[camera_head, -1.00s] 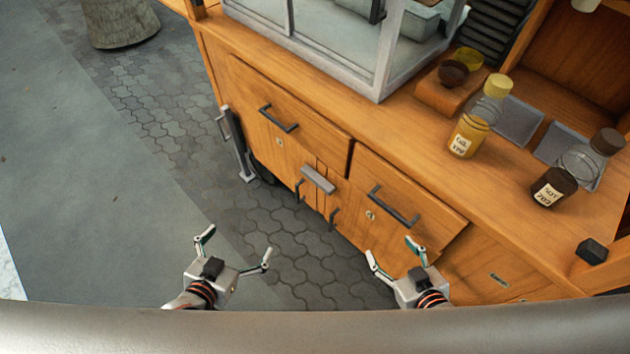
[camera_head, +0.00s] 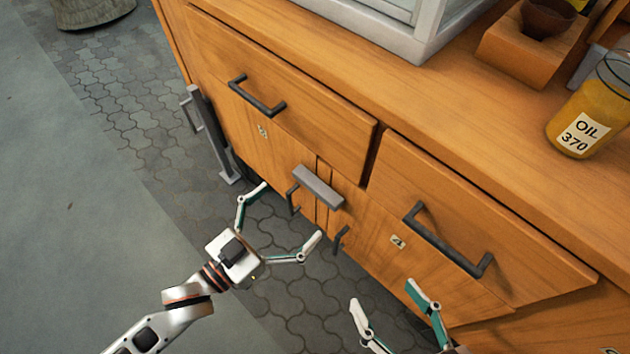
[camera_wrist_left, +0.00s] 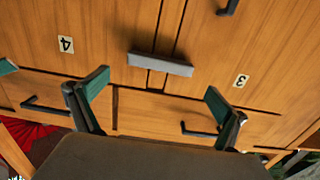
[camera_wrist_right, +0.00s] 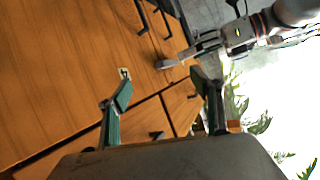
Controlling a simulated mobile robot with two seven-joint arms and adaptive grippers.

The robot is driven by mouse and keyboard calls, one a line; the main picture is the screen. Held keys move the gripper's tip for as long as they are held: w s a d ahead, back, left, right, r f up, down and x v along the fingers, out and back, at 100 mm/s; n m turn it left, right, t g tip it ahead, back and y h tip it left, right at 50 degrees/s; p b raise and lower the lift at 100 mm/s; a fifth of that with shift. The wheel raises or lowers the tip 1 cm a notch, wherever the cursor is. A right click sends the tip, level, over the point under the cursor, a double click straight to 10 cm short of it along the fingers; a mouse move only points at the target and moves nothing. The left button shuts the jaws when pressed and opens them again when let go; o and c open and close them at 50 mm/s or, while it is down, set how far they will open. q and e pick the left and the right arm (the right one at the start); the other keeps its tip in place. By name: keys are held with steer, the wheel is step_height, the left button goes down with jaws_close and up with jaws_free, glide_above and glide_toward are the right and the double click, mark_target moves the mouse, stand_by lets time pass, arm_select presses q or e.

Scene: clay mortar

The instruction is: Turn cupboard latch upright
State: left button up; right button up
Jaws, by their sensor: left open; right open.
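The cupboard latch (camera_head: 318,187) is a grey bar across the seam between the two cupboard doors, below the drawers. It lies crosswise, not upright. It also shows in the left wrist view (camera_wrist_left: 160,64), and in the right wrist view (camera_wrist_right: 174,60) near the left arm. My left gripper (camera_head: 282,219) is open and empty, its fingers spread just left of and below the latch in the head view. In the left wrist view the latch lies beyond and between the fingertips. My right gripper (camera_head: 388,296) is open and empty, low in front of the right door.
Black handles (camera_head: 256,97) and (camera_head: 446,242) stick out from the drawers, and small dark handles (camera_head: 341,240) from the doors. A grey bracket (camera_head: 209,134) stands at the cupboard's left. An oil jar (camera_head: 588,118) stands on the top.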

mark_target(312, 189)
arm_select(q)
steer(key=b+x, duration=0.1)
steer(key=x, duration=0.5)
steer(key=shift+w+d, duration=0.15)
steer(key=shift+w, duration=0.05)
steer(key=shift+w+d+b, duration=0.3)
steer(key=shift+w+d, duration=0.2)
steer(key=shift+w, duration=0.05)
arm_select(e)
steer(key=shift+s+a+f+m+y, duration=0.15)
steer(key=shift+s+a+m, duration=0.1)
steer(key=shift+a+m, duration=0.3)
steer(key=shift+s+a+f+m+y, duration=0.1)
steer(key=shift+s+a+m+y, duration=0.1)
steer(key=shift+a+m, duration=0.35)
arm_select(q)
steer(key=shift+r, duration=0.1)
steer(key=c, duration=0.9)
